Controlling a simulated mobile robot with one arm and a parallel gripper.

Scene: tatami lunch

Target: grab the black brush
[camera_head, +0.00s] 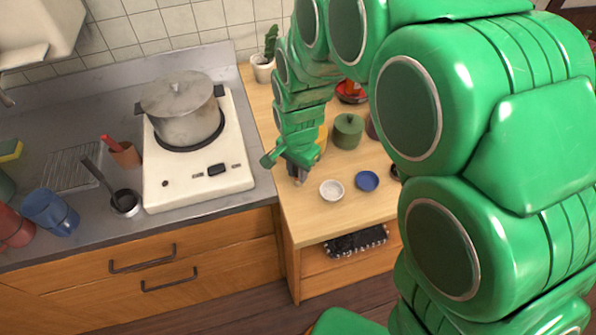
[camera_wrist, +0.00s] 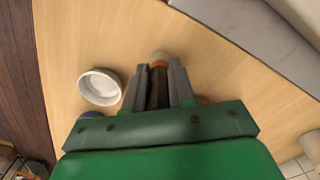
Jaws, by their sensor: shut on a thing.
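My gripper (camera_head: 298,172) is low over the wooden counter, left of the small white bowl (camera_head: 332,190). In the wrist view its two grey fingers (camera_wrist: 159,85) are closed on both sides of a slim dark thing, which looks like the black brush (camera_wrist: 157,92). An orange-brown band and a pale tip show at its far end, just beyond the fingertips. The rest of it is hidden by the gripper. I cannot tell whether it touches the counter.
The white bowl also shows in the wrist view (camera_wrist: 100,87). A stove (camera_head: 200,180) with a steel pot (camera_head: 183,112) is on the left. A potted cactus (camera_head: 263,68) stands behind.

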